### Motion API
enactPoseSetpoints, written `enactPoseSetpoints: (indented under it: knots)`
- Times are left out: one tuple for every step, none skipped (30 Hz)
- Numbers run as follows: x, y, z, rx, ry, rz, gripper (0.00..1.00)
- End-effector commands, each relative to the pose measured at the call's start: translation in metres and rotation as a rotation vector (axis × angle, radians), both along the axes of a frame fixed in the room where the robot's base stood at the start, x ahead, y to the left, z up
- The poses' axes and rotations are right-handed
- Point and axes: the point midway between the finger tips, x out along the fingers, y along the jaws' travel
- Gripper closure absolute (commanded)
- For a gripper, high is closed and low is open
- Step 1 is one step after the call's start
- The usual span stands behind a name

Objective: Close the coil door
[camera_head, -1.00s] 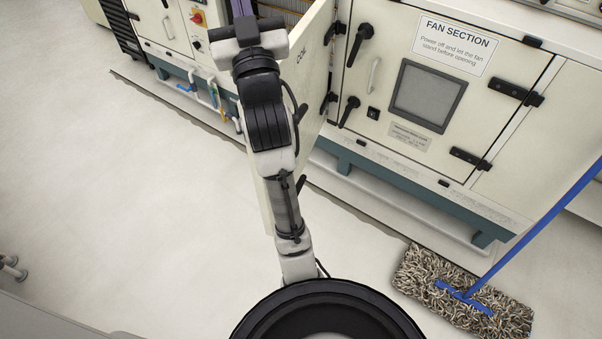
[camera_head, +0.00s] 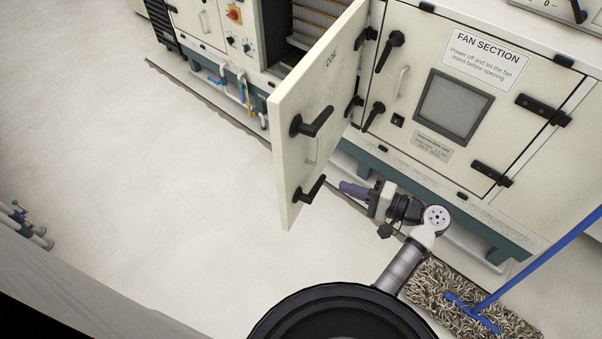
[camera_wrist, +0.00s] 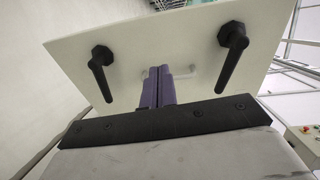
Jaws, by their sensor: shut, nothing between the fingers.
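The coil door (camera_head: 318,100) is a cream panel marked COIL, swung wide open from its hinges at the right of the coil opening (camera_head: 318,28). Its outer face carries two black lever handles and a pale grab handle. My gripper (camera_head: 345,189) is low, just right of the door's lower part, on its outer-face side, with purple fingers shut and empty. In the wrist view the shut fingers (camera_wrist: 158,75) point at the door face (camera_wrist: 150,45) between the two black handles. I cannot tell whether the fingertips touch the door.
The fan section door (camera_head: 440,110) is shut, right of the coil door. A mop (camera_head: 470,300) with a blue pole lies at lower right. Pipes with coloured valves (camera_head: 240,95) stick out below the coil section. The floor left of the door is clear.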

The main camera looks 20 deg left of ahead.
Motion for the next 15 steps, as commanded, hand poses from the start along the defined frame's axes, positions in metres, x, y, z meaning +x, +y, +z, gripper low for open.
enactPoseSetpoints:
  knots:
    - [-0.007, -0.005, -0.001, 0.037, 0.016, 0.017, 1.00]
    - [-0.010, -0.007, -0.001, 0.053, 0.021, 0.026, 1.00]
    - [-0.013, -0.009, -0.001, 0.070, 0.028, 0.034, 1.00]
    - [-0.015, -0.010, -0.001, 0.080, 0.030, 0.040, 1.00]
    - [-0.016, -0.009, -0.001, 0.085, 0.032, 0.044, 1.00]
    - [-0.017, -0.007, -0.001, 0.088, 0.033, 0.046, 1.00]
    - [-0.017, -0.005, -0.001, 0.089, 0.033, 0.047, 1.00]
    - [-0.017, -0.002, 0.000, 0.089, 0.033, 0.047, 1.00]
    - [-0.016, 0.003, 0.000, 0.088, 0.033, 0.048, 1.00]
    - [-0.016, 0.008, 0.000, 0.088, 0.032, 0.048, 1.00]
    - [-0.016, 0.013, 0.000, 0.088, 0.032, 0.049, 1.00]
    - [-0.015, 0.021, 0.001, 0.088, 0.031, 0.050, 1.00]
    - [-0.014, 0.027, 0.001, 0.088, 0.031, 0.050, 1.00]
    - [-0.014, 0.034, 0.001, 0.087, 0.031, 0.050, 1.00]
    - [-0.014, 0.043, 0.001, 0.086, 0.032, 0.050, 1.00]
